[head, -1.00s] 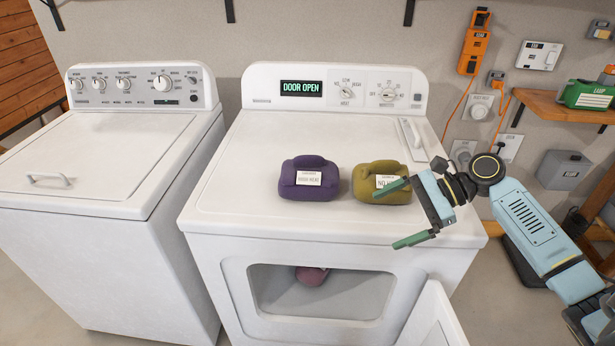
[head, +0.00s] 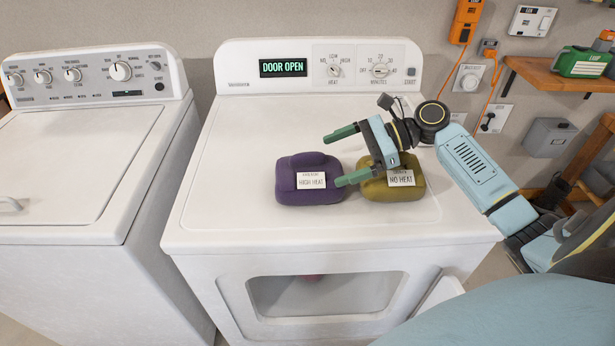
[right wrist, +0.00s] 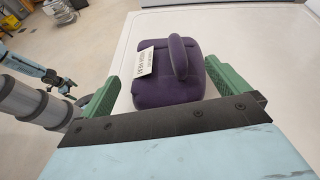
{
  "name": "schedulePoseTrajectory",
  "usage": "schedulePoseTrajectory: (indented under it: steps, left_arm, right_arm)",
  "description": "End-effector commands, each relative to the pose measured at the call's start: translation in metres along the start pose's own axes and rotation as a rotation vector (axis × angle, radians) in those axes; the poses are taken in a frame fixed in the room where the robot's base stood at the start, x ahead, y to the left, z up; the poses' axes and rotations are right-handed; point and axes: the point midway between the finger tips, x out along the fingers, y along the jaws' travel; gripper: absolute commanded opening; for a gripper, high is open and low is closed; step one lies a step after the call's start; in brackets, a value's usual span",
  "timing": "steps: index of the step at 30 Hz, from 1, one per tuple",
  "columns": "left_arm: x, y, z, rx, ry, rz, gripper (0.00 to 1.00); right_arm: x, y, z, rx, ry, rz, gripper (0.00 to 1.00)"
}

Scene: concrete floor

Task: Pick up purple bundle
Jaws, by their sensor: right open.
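The purple bundle (head: 308,168) sits on top of the dryer, with a white "HIGH HEAT" tag on its front. In the right wrist view the purple bundle (right wrist: 170,82) lies ahead, between the lines of my two green fingers. My right gripper (head: 347,155) is open and empty, just right of the bundle, its fingers pointing left toward it. In the head view the nearer fingertip overlaps the bundle's right edge; I cannot tell whether it touches.
An olive bundle (head: 400,190) tagged "NO HEAT" sits right of the purple one, partly behind my right gripper. A washer (head: 70,180) stands left. The dryer top's left side is clear.

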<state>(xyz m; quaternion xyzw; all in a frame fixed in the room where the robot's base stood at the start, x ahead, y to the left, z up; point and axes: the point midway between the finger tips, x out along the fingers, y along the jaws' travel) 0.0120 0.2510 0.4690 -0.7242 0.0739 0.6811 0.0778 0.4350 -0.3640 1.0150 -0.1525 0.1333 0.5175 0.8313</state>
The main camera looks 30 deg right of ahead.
Motion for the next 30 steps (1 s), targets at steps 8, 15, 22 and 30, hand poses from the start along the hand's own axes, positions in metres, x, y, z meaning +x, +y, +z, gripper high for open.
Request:
schedulePoseTrajectory:
  steps: [8,15,22,30]
  left_arm:
    - [0.001,-0.003,-0.018,0.000,0.027,-0.004,0.99]
    - [0.003,-0.004,-0.030,0.000,0.048,-0.006,0.99]
    - [0.004,-0.003,-0.023,0.000,0.036,-0.004,0.99]
    - [0.004,-0.003,-0.018,0.000,0.029,-0.004,0.99]
  right_arm:
    - [0.018,0.001,0.001,-0.001,0.000,0.001,1.00]
    - [0.053,0.005,0.005,-0.001,-0.003,0.001,1.00]
    - [0.064,0.005,0.004,-0.001,0.001,-0.001,1.00]
    - [0.064,0.005,0.004,-0.001,0.001,0.000,0.76]
